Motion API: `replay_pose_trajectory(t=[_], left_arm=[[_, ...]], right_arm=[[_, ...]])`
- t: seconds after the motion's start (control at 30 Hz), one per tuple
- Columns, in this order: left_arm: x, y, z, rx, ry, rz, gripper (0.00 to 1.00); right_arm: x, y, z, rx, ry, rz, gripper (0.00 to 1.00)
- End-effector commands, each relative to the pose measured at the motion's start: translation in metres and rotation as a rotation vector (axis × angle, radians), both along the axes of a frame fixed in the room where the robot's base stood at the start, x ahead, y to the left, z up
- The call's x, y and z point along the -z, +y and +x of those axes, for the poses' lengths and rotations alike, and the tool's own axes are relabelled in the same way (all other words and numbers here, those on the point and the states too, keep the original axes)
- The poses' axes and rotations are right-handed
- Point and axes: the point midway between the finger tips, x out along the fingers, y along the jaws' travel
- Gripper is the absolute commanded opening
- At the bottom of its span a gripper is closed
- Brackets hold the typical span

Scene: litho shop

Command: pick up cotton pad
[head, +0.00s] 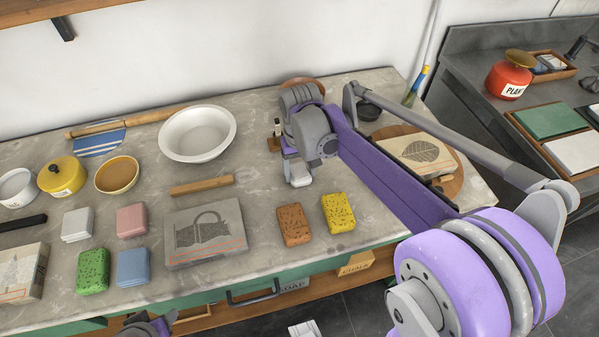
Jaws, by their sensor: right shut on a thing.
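My right gripper (298,170) hangs over the rear middle of the stone worktop, to the right of the white bowl. It is shut on a small pale thing (301,181), which looks like the cotton pad. The gripper hides most of it, and I cannot tell whether it touches the worktop. Part of my left arm shows at the bottom edge, but its fingertips are not clearly visible.
On the worktop (345,238) stand a white bowl (198,136), a yellow pot (62,177), an ochre bowl (117,175), an engraved stone (206,235), an orange sponge (293,224) and a yellow sponge (339,213). White folded cloths (77,224) lie left. A leaf-printed stone (414,152) lies right.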

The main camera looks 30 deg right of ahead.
Motion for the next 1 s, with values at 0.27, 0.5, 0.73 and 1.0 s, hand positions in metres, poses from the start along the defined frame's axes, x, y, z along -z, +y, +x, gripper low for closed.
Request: replay_pose_trajectory(t=[0.27, 0.5, 0.73, 1.0], left_arm=[[-0.005, 0.0, 0.001, 0.0, -0.002, 0.0, 0.56], [-0.01, 0.0, 0.001, 0.0, -0.003, 0.0, 0.56], [-0.012, 0.0, 0.002, 0.0, -0.004, 0.0, 0.56], [-0.012, 0.0, 0.002, 0.0, -0.004, 0.0, 0.56]], right_arm=[[-0.032, 0.0, 0.0, 0.0, 0.0, 0.0, 0.08], [-0.079, 0.0, 0.0, 0.0, 0.0, 0.0, 0.08], [-0.1, 0.0, 0.0, 0.0, 0.0, 0.0, 0.08], [-0.1, 0.0, 0.0, 0.0, 0.0, 0.0, 0.65]])
